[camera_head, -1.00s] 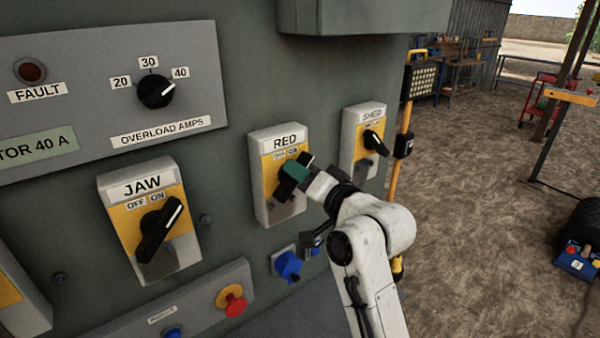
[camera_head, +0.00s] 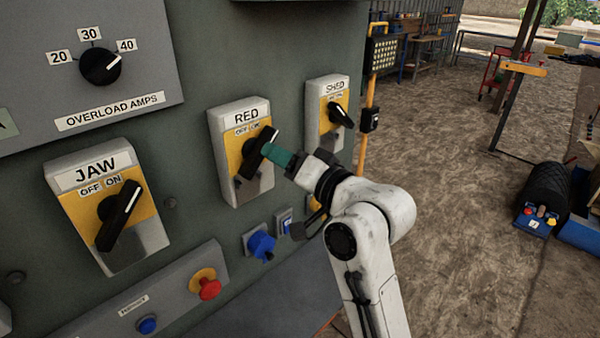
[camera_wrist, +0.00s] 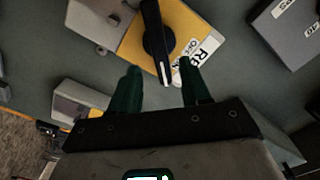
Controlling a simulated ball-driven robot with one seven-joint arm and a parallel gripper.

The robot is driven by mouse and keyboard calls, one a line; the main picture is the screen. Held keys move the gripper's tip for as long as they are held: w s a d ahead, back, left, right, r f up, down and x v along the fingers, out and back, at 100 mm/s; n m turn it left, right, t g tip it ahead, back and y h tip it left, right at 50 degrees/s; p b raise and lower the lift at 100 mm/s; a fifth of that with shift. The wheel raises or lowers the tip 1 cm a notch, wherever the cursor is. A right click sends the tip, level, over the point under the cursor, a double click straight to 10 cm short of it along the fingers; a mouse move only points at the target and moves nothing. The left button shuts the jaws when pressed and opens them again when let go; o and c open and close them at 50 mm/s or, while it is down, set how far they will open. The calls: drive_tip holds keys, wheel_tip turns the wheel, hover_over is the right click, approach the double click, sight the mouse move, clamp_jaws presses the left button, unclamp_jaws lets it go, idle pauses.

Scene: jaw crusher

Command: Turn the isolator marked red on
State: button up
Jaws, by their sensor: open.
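The RED isolator (camera_head: 240,150) is a grey and yellow box on the green panel, with a black rotary handle (camera_head: 257,153) tilted toward its upper right, on the ON label's side. In the wrist view the handle (camera_wrist: 156,42) stands just beyond the fingertips, its white line near the OFF/ON labels. My gripper (camera_head: 281,156) has green fingers and is close to the handle in the head view. In the wrist view my gripper (camera_wrist: 160,78) is open, with a gap between its two fingers and nothing in it. Whether a finger touches the handle I cannot tell.
The JAW isolator (camera_head: 107,205) is at left and the SHED isolator (camera_head: 328,110) at right. Below are a blue socket (camera_head: 261,244), a red button (camera_head: 209,288) and a blue button (camera_head: 147,324). The overload dial (camera_head: 100,66) is upper left. Open ground lies right.

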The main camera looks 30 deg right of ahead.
drive_tip(key=shift+b+v, duration=0.45)
drive_tip(key=shift+v, duration=2.25)
drive_tip(key=s+d+f+n+g+h, duration=0.1)
drive_tip(key=s+f+g, duration=0.35)
drive_tip(key=f, duration=0.65)
drive_tip(key=s+f+n+g+h, duration=0.1)
drive_tip(key=s+f+g+h, duration=0.3)
drive_tip(key=f, duration=0.7)
drive_tip(key=s+d+f+n+g, duration=0.1)
drive_tip(key=s+f+g, duration=0.3)
drive_tip(key=s+f, duration=0.4)
drive_tip(key=s+d+f+n+g, duration=0.2)
drive_tip(key=s+f, duration=0.6)
drive_tip(key=s, duration=0.8)
drive_tip(key=shift+g, duration=0.95)
